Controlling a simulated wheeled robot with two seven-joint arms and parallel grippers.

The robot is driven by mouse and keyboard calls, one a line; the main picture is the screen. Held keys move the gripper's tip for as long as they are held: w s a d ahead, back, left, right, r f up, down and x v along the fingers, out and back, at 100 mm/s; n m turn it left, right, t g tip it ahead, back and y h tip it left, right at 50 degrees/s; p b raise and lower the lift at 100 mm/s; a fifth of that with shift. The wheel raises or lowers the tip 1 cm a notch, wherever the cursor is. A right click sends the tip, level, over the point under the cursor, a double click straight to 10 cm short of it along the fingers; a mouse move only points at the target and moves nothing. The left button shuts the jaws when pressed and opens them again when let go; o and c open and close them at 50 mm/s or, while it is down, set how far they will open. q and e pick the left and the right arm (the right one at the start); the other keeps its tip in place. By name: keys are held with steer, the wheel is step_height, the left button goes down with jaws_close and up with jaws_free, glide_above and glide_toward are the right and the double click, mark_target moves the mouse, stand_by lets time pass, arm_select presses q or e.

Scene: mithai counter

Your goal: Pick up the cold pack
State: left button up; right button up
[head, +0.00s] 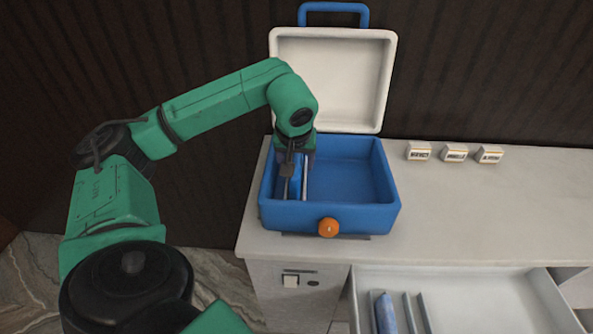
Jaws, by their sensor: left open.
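A blue cool box (385,205) stands on the counter with its white-lined lid (335,75) open. My left gripper (293,190) points down inside the left end of the box, its jaws open. A blue piece (295,175) shows at the fingers; I cannot tell whether it is a cold pack or part of the box. The gripper and wrist partly hide it. Another blue, slim object (385,312) lies in the open drawer and may be a cold pack. My right gripper is not in view.
An orange round piece (328,228) sits at the box's front. Three small labelled blocks (454,153) stand along the back of the counter (480,215).

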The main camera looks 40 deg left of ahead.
arm_select(q)
steer(key=shift+x, duration=1.05)
steer(key=shift+f, duration=0.25)
jaws_close()
